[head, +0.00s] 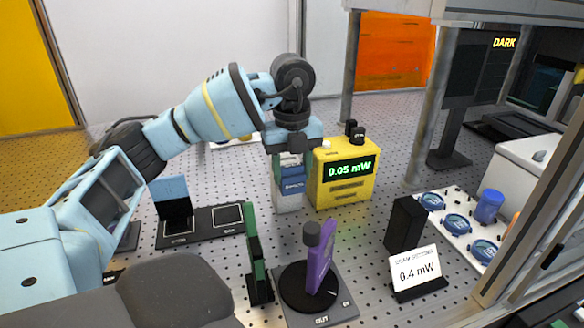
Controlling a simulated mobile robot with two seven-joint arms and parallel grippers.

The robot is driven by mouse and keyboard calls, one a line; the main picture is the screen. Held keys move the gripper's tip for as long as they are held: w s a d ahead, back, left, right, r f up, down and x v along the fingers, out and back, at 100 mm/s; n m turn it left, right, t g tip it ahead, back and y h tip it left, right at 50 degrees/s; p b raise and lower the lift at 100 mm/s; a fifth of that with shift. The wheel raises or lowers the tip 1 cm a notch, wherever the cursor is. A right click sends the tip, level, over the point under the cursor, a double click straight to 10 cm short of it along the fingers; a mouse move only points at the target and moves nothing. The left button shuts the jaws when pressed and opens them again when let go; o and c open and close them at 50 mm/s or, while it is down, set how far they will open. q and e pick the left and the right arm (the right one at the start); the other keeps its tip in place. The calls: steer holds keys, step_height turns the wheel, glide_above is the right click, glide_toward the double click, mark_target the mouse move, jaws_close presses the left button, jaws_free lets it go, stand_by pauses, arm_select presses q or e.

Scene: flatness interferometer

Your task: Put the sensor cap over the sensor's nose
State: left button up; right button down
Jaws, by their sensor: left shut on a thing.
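My left gripper (290,172) points down at the middle of the view, just left of a yellow meter (345,190) that reads 0.05 mW. It is shut on a blue and pale grey labelled thing (292,187); the fingers and wrist hide part of it, and I cannot tell whether it is the sensor cap. I cannot pick out the sensor's nose for certain. A purple upright piece (320,260) with a dark grey cylinder (311,234) beside its top stands on a round black stage (290,289) marked OUT. My right gripper is not in view.
A black block (405,225) stands behind a 0.4 mW sign (415,268). A white tray (447,211) at right holds several blue discs and a blue cylinder (489,206). A green and black upright plate (257,265) stands left of the stage. A frame post (433,110) rises at right.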

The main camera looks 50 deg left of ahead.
arm_select(q)
steer(key=shift+f, duration=0.15)
steer(key=shift+f, duration=0.15)
steer(key=o, duration=0.9)
